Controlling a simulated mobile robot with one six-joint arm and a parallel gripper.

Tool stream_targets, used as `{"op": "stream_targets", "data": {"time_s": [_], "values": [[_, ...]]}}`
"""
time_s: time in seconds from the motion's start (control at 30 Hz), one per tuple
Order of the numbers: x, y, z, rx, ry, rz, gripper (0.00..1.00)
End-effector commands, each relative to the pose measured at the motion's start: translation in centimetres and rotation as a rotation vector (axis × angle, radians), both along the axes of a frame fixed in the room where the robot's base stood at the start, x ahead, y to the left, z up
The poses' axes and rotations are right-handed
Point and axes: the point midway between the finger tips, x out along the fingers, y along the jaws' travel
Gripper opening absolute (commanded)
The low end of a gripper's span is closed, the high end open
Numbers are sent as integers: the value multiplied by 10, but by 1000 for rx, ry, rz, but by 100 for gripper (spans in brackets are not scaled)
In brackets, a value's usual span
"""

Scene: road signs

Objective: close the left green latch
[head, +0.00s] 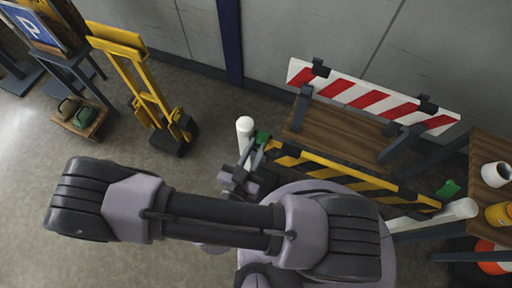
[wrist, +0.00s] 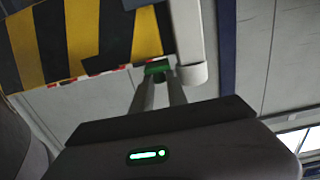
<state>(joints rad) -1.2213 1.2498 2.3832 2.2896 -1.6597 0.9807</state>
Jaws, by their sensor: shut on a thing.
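The left green latch (head: 262,137) sits at the left end of the yellow-and-black striped barrier board (head: 330,172), beside a white post (head: 245,130). My gripper (head: 256,152) is at this latch. In the wrist view my gripper (wrist: 158,80) has its fingertips on the green latch (wrist: 157,68), shut on it, between the striped board (wrist: 85,40) and the white post (wrist: 188,35). The fingers partly hide the latch, so I cannot tell its exact angle. Another green latch (head: 448,188) is at the right end of the board, near a second white post (head: 455,211).
Behind the board stands a wooden bench (head: 335,135) with a red-and-white striped board (head: 365,95). A yellow hand truck (head: 145,90) stands to the left. A table (head: 490,150) at the right holds a white mug (head: 496,174) and a yellow container (head: 499,215).

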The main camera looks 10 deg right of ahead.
Motion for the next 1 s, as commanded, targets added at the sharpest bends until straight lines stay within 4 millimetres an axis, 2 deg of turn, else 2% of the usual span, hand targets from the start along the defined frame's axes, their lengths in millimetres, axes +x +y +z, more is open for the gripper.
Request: {"op": "stream_targets", "data": {"time_s": [0.57,0.6,0.7,1.0], "values": [[0,0,-3,-19,-26,-1,0],[0,0,-3,-19,-26,-1,21],[-1,0,-3,-19,-26,-1,40],[0,1,-3,-18,-25,0,41]]}}
